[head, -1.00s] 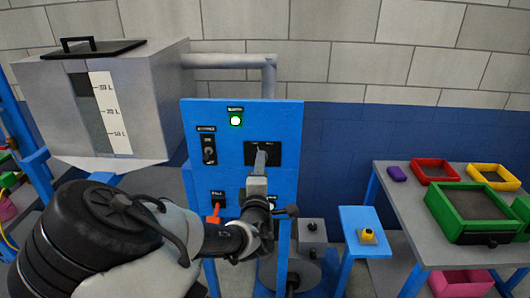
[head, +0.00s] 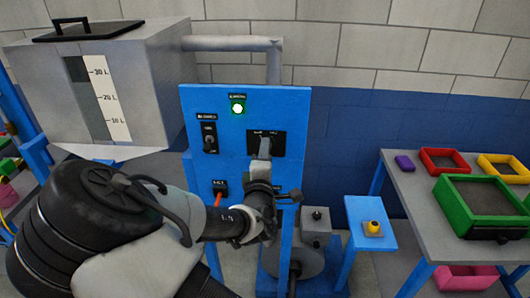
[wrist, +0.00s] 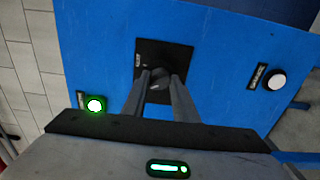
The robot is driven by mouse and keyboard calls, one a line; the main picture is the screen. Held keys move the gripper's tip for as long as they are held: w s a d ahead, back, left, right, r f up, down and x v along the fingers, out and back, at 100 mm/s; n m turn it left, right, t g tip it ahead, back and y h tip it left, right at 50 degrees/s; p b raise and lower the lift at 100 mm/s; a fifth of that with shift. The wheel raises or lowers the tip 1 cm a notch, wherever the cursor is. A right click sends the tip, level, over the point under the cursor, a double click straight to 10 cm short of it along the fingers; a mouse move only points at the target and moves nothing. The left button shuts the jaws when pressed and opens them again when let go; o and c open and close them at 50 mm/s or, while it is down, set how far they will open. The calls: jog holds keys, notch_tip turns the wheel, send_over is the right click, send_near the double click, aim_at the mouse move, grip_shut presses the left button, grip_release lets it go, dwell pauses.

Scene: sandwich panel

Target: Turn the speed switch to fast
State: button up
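The speed switch is a grey knob (wrist: 158,83) on a black plate (wrist: 178,55) at the right side of the blue panel. In the head view the plate (head: 254,142) shows behind my gripper's fingers (head: 264,146), which hide the knob. In the wrist view my gripper (wrist: 158,78) has one finger on each side of the knob, close together, and appears shut on it. The plate's small lettering is unreadable, so I cannot tell the switch's setting.
A green lit lamp (head: 238,109) and a black switch (head: 209,138) are on the panel (head: 222,160). A grey tank (head: 150,85) stands left; a table (head: 415,197) with coloured trays stands right.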

jog(key=shift+m, duration=0.3)
jog(key=m+b, duration=0.7)
jog(key=m, duration=0.4)
jog(key=shift+b, duration=0.4)
jog(key=shift+r+m, duration=0.15)
jog(key=shift+m, duration=0.15)
jog(key=o, duration=1)
jog(key=shift+w, duration=0.1)
